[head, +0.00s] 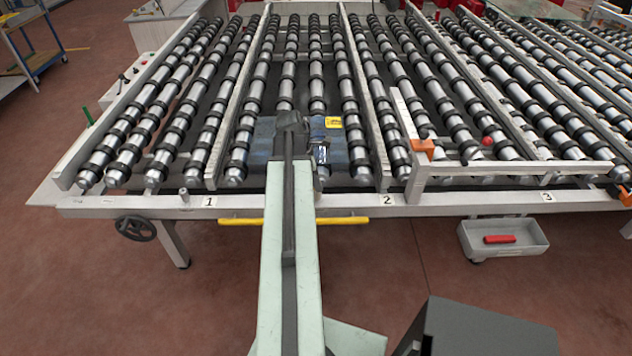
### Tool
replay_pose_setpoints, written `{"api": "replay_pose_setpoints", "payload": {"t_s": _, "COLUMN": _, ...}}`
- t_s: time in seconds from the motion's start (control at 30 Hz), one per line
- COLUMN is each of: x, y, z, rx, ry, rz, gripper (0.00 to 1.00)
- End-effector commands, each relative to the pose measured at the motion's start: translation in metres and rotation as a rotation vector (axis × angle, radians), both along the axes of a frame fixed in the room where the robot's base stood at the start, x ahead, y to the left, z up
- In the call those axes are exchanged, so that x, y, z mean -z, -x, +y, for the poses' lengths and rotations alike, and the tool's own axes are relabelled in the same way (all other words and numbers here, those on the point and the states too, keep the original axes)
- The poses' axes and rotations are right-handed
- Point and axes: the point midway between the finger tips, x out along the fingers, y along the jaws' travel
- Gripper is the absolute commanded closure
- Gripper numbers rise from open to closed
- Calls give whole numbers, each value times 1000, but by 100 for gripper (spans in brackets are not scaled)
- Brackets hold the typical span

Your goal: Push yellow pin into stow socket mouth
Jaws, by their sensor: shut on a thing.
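My gripper (291,120) is at the far end of my arm, over the front part of the roller bed between the labels 1 and 2. I see it from behind, and its fingertips are hidden by the wrist. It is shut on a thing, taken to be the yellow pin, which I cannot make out. A small yellow patch shows on the right of the wrist and looks like a label. I cannot pick out the stow socket or its mouth.
The roller table's front rail (440,203) runs across the view. A yellow bar (345,221) lies below it. A handwheel (136,228) is at the left. A grey tray (515,248) with a red object hangs at the right. A light upright frame (408,115) stands near label 2.

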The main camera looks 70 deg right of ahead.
Motion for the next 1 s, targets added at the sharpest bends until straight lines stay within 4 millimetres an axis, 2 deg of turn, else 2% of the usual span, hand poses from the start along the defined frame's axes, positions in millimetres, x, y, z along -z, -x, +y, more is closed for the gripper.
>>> {"api": "replay_pose_setpoints", "payload": {"t_s": 0.07, "x": 3, "y": 0, "z": 0, "rx": 0, "ry": 0, "rz": 0, "gripper": 100}}
{"api": "replay_pose_setpoints", "payload": {"t_s": 0.1, "x": 3, "y": 0, "z": 0, "rx": 0, "ry": 0, "rz": 0, "gripper": 73}}
{"api": "replay_pose_setpoints", "payload": {"t_s": 0.17, "x": 2, "y": 0, "z": 0, "rx": 0, "ry": 0, "rz": 0, "gripper": 56}}
{"api": "replay_pose_setpoints", "payload": {"t_s": 0.2, "x": 2, "y": 0, "z": 0, "rx": 0, "ry": 0, "rz": 0, "gripper": 53}}
{"api": "replay_pose_setpoints", "payload": {"t_s": 0.57, "x": -2, "y": 0, "z": 0, "rx": 1, "ry": 0, "rz": 0, "gripper": 53}}
{"api": "replay_pose_setpoints", "payload": {"t_s": 0.67, "x": -12, "y": -2, "z": 1, "rx": 1, "ry": 0, "rz": 0, "gripper": 53}}
{"api": "replay_pose_setpoints", "payload": {"t_s": 1.0, "x": -70, "y": -16, "z": 9, "rx": 0, "ry": 0, "rz": 0, "gripper": 53}}
